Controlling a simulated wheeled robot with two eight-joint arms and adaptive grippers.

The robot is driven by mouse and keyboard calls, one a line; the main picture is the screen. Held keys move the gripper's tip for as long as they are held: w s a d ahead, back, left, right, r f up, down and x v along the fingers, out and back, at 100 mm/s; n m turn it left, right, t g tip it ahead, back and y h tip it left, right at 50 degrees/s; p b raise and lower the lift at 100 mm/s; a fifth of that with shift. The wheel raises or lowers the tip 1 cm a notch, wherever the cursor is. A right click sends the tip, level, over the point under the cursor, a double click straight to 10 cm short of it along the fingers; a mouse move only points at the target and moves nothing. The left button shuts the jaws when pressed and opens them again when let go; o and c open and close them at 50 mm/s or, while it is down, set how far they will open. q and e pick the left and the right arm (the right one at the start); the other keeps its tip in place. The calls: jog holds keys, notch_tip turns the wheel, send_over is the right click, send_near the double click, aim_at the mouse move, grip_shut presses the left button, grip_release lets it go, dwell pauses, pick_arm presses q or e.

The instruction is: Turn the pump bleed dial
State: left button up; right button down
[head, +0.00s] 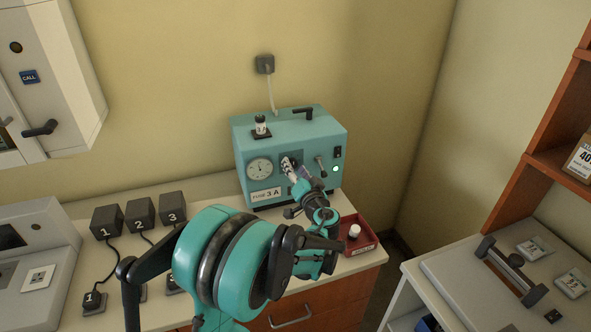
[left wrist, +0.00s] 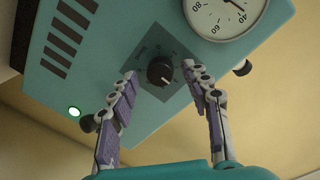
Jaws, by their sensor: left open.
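The pump (head: 292,155) is a teal box on the counter against the back wall. Its dial is a black round knob (left wrist: 160,71) on a dark square plate with scale marks, clear in the left wrist view. My left gripper (head: 289,164) is in front of the pump's face and hides most of the dial in the head view. In the left wrist view the left gripper's fingers (left wrist: 160,71) are apart, one to each side of the dial, and nothing is held. I cannot tell whether they touch the plate. My right gripper is not in view.
A round gauge (head: 260,169) sits left of the dial. A red tray (head: 361,239) with a white-capped item is at front right.

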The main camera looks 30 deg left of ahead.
pick_arm(q)
jog(key=v, duration=1.2)
jog(key=s+f+g+h, duration=0.4)
jog(key=s+f+h, duration=0.1)
jog(key=s, duration=0.4)
jog(key=s+d+f+m+h, duration=0.1)
jog(key=s+d+f+h, duration=0.3)
jog(key=s+d+h, duration=0.3)
jog(key=s+d, duration=0.4)
jog(key=d, duration=0.1)
jog(key=shift+d+m+g+h, duration=0.25)
jog(key=shift+m+g+h, duration=0.15)
jog(key=shift+s+f, duration=0.1)
jog(key=shift+f, duration=0.05)
dwell(1.1)
